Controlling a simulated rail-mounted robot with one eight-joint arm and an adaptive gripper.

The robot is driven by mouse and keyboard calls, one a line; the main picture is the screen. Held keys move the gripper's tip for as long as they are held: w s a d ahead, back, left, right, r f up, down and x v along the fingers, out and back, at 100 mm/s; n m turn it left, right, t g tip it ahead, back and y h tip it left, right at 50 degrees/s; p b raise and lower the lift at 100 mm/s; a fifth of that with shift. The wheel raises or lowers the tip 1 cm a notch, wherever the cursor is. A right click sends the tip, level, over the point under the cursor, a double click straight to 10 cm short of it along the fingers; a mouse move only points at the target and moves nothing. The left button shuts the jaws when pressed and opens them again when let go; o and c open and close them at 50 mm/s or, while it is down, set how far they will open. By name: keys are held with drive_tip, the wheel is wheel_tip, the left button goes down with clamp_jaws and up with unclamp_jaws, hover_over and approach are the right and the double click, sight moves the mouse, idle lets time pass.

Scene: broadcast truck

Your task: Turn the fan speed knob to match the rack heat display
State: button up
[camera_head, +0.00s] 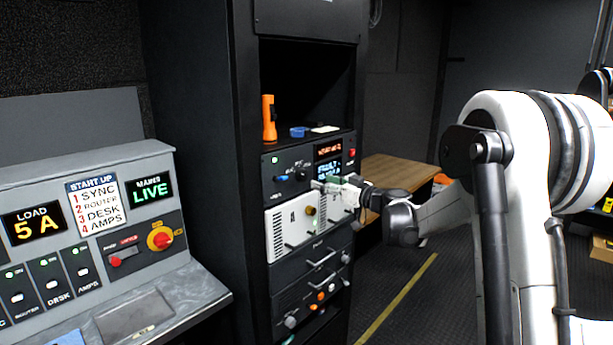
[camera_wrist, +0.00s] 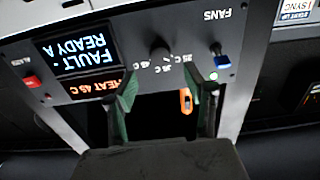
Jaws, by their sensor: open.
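The fan speed knob (camera_wrist: 160,51) is a small dark round knob on the black rack panel, upside down in the wrist view, with small temperature marks beside it. Its pointer direction is too unclear to tell. It also shows in the head view (camera_head: 302,173). The rack heat display (camera_wrist: 96,87) has red-orange text that appears to read HEAT 45 C; it is at the panel's top in the head view (camera_head: 328,150). My gripper (camera_wrist: 165,87) is open and empty, its fingers apart in front of the panel, with the knob beyond the gap. In the head view my gripper (camera_head: 340,187) is just below right of the knob.
A blue switch (camera_wrist: 221,61) under FANS and a red control (camera_wrist: 32,82) flank the knob. An orange flashlight (camera_head: 269,118) stands on the shelf above. White modules (camera_head: 291,235) sit below. A start-up console (camera_head: 95,220) is left.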

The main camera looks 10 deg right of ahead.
sight(305, 176)
drive_tip(key=p+x, duration=0.1)
drive_tip(key=x, duration=0.6)
drive_tip(key=shift+w+a, duration=0.25)
drive_tip(key=shift+w, duration=0.1)
drive_tip(key=c, duration=1.1)
